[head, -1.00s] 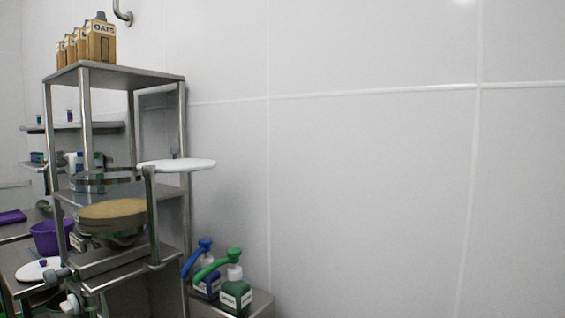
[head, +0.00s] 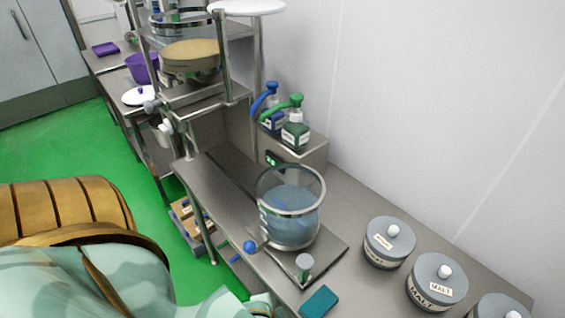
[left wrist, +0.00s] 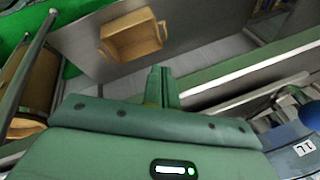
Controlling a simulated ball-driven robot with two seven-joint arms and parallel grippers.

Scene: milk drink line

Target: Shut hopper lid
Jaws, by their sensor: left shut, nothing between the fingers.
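The hopper (head: 190,67) is a round drum full of tan grain at the upper left of the head view, on a steel stand. Its top is uncovered. A flat white disc, which looks like the lid (head: 248,7), sits out to the right, higher than the grain, beside an upright post (head: 221,50). Neither hopper nor lid is recognisable there. My right gripper is not in view.
A clear vessel of bluish liquid (head: 291,218) stands on the steel bench. Blue (head: 267,108) and green (head: 294,128) pump bottles stand near the lid post. Grey lidded jars (head: 388,243) line the right. An open wooden box (left wrist: 133,40) shows in the left wrist view.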

